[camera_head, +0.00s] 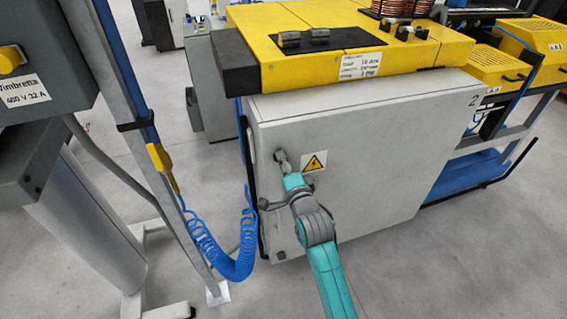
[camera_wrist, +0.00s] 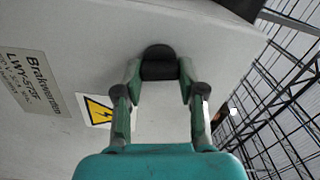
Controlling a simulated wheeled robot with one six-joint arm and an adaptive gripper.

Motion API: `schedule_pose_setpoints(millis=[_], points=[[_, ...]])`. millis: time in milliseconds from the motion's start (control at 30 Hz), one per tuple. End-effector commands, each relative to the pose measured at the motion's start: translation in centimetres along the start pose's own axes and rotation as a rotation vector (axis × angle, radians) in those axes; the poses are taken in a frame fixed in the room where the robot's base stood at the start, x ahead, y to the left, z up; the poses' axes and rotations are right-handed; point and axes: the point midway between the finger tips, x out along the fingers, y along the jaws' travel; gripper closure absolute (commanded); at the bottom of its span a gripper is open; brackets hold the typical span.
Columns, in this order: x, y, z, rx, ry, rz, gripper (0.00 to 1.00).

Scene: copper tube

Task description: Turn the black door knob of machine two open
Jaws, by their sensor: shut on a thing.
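The black door knob (camera_wrist: 158,58) sits on the pale grey door of machine two (camera_head: 375,150), which bears the number 2 at its upper right corner. In the wrist view the two fingers of my gripper (camera_wrist: 159,72) are on either side of the knob and touch it. In the head view my gripper (camera_head: 281,159) reaches up to the upper left part of the door, left of a yellow warning label (camera_head: 314,162). The knob is mostly hidden by the gripper there. The door looks closed.
The machine's yellow top (camera_head: 345,45) overhangs above the door. Left of the machine, a coiled blue hose (camera_head: 232,262) hangs from a metal post (camera_head: 140,150) beside a grey column. The floor at the lower right is clear.

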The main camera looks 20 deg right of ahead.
Motion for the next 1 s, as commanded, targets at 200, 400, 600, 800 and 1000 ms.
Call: schedule_pose_setpoints(millis=[200,400,600,800,1000], points=[[-0.01,0.12,-0.05,0.129,0.001,0.001,0.95],[-0.01,0.16,-0.04,0.2,0.001,0.001,0.95],[-0.01,0.18,-0.04,0.228,0.001,0.002,0.95],[-0.01,0.19,-0.04,0.232,0.001,0.002,0.95],[-0.01,0.2,-0.05,0.231,0.001,0.002,0.58]])
